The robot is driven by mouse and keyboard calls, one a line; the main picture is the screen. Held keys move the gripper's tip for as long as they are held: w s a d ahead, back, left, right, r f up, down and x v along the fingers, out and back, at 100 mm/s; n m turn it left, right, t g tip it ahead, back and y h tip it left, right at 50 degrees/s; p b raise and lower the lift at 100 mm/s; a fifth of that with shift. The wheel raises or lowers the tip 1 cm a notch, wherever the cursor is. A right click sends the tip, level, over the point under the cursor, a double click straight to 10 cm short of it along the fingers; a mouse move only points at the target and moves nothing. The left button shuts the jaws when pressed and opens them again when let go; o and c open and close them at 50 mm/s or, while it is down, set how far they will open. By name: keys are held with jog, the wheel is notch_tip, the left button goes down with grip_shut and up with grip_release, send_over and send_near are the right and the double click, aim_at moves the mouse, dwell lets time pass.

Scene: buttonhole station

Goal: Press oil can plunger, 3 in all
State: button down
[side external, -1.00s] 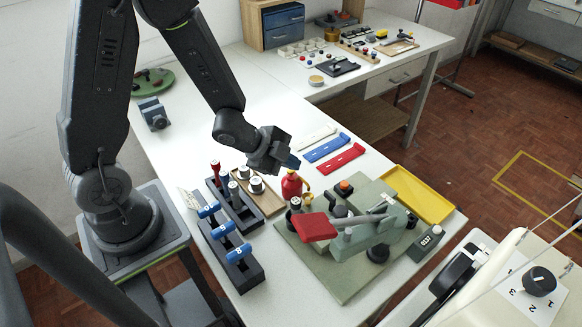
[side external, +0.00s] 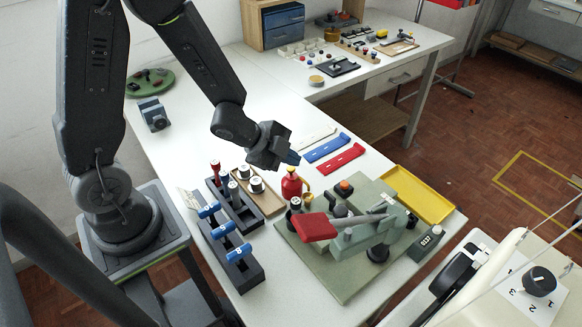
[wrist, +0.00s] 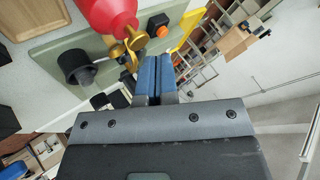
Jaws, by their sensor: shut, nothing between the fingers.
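The red oil can (side external: 291,184) stands upright on the white table, beside the green base plate. In the wrist view its red body (wrist: 108,14) is at the top, with yellow parts (wrist: 134,42) at its end; whether these are its plunger or its handle I cannot tell. My gripper (side external: 294,159) is just above the can in the side view, shut and empty. Its two blue fingers (wrist: 154,68) lie together in the wrist view. A small gap seems to separate the fingertips from the can; exact contact is hard to tell.
A green press (side external: 350,235) with a red handle pad (side external: 319,227) stands right of the can. An orange button (side external: 344,186) is close by. Left are a wooden board (side external: 262,198) and black racks (side external: 232,255) with blue handles. Blue (side external: 326,147) and red (side external: 341,158) strips lie behind.

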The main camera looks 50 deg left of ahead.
aim_at(291, 170)
jog(key=shift+r, duration=0.25)
jog(key=shift+r, duration=2.5)
jog(key=shift+r, duration=0.1)
jog(key=s+a+r+n+y, duration=0.4)
jog(key=a+r+n+y, duration=0.15)
jog(key=r+n, duration=0.4)
jog(key=s+d+r+n+g+h, duration=0.1)
jog(key=s+d+r+n, duration=0.1)
jog(key=s, duration=0.3)
jog(key=s+d+r+n+g, duration=0.1)
jog(key=s+d+r+n, duration=0.1)
jog(key=s, duration=0.4)
jog(key=shift+s+d+r+g+h, duration=0.2)
jog(key=shift+d+g+h, duration=0.2)
jog(key=shift+d, duration=0.4)
